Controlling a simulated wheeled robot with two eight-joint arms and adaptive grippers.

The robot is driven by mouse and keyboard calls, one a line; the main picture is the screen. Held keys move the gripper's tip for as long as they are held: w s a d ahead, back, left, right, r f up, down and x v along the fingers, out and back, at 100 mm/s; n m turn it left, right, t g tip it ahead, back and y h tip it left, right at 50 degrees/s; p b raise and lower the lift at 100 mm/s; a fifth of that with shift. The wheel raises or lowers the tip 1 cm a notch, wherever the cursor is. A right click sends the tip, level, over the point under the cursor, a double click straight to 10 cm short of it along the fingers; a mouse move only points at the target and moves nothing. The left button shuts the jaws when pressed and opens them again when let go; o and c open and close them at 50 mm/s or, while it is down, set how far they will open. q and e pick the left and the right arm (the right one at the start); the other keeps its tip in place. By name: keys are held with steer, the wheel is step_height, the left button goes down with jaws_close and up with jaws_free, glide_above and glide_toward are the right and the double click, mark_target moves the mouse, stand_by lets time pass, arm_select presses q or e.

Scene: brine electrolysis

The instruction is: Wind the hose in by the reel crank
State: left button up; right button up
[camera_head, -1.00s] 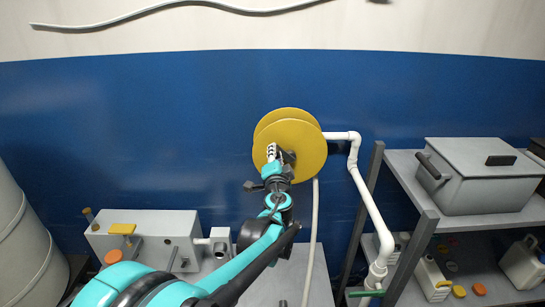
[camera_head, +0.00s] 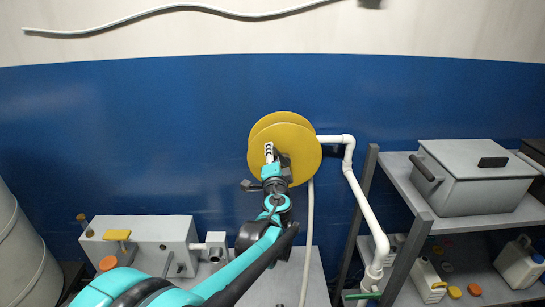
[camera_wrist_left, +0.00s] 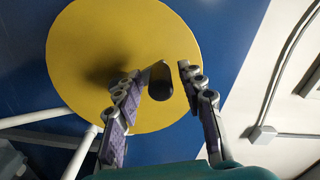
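The yellow reel (camera_head: 302,153) stands in front of the blue wall in the middle of the head view. A pale hose (camera_head: 308,240) hangs from its lower right side. My left gripper (camera_head: 270,155) is in front of the left part of the reel's face. In the left wrist view the yellow disc (camera_wrist_left: 95,50) fills the upper left, and the black crank knob (camera_wrist_left: 161,82) is between the fingers of my left gripper (camera_wrist_left: 163,72). The fingers are apart, with a clear gap on the knob's right; contact on the left is unclear. My right gripper is not in view.
A white pipe (camera_head: 363,195) runs from behind the reel down to the right. A grey shelf rack (camera_head: 413,255) with a lidded grey box (camera_head: 474,180) stands at right. A grey box unit (camera_head: 150,240) is at lower left. The blue wall (camera_head: 150,130) is bare left of the reel.

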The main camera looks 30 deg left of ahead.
arm_select(q)
steer(key=v, duration=1.2)
stand_by(0.6)
steer(key=s+d+f+n+g+h+b, duration=0.1)
steer(key=s+f+n+g+h+b, duration=0.15)
steer(key=s+f+b, duration=0.65)
steer(key=s+d+f+n+g+h+b, duration=0.1)
steer(key=s+f+n+g+b, duration=0.2)
steer(key=f, duration=1.1)
steer(key=s+d+f+n+g+h+b, duration=0.1)
steer(key=s+d+f+h+b, duration=0.1)
steer(key=d+f, duration=0.4)
steer(key=s+d+f+n+g+h+b, duration=0.1)
steer(key=s+d+f+h+b, duration=0.2)
steer(key=f, duration=0.5)
steer(key=s+d+b, duration=0.1)
steer(key=s+d, duration=0.1)
steer(key=shift+d+g+h, duration=0.35)
steer(key=shift+f, duration=0.15)
